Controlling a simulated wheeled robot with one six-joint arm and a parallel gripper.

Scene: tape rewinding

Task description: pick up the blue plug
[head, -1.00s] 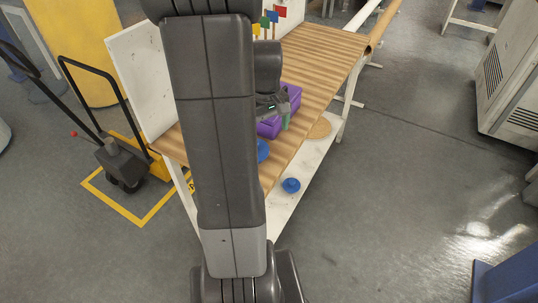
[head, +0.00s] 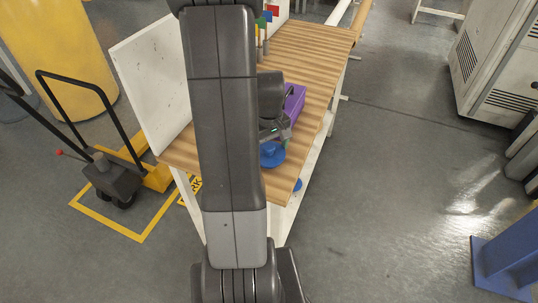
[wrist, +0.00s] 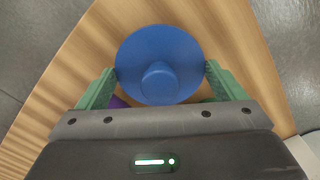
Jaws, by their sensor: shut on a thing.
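The blue plug is a round disc with a raised knob in its middle. In the wrist view the plug (wrist: 158,50) lies between the green fingers of my gripper (wrist: 160,72), which touch its rim on both sides. In the head view the plug (head: 272,155) is at the near end of the wooden tabletop, partly hidden by my arm. My gripper (head: 277,143) is over it there, shut on it. Whether the plug is clear of the tabletop I cannot tell.
A purple box (head: 295,102) stands on the tabletop (head: 315,60) just beyond my gripper. Coloured flags (head: 266,17) stand farther back. A second blue piece (head: 297,184) shows low beside the table's right edge. A white board (head: 150,75) rises at left.

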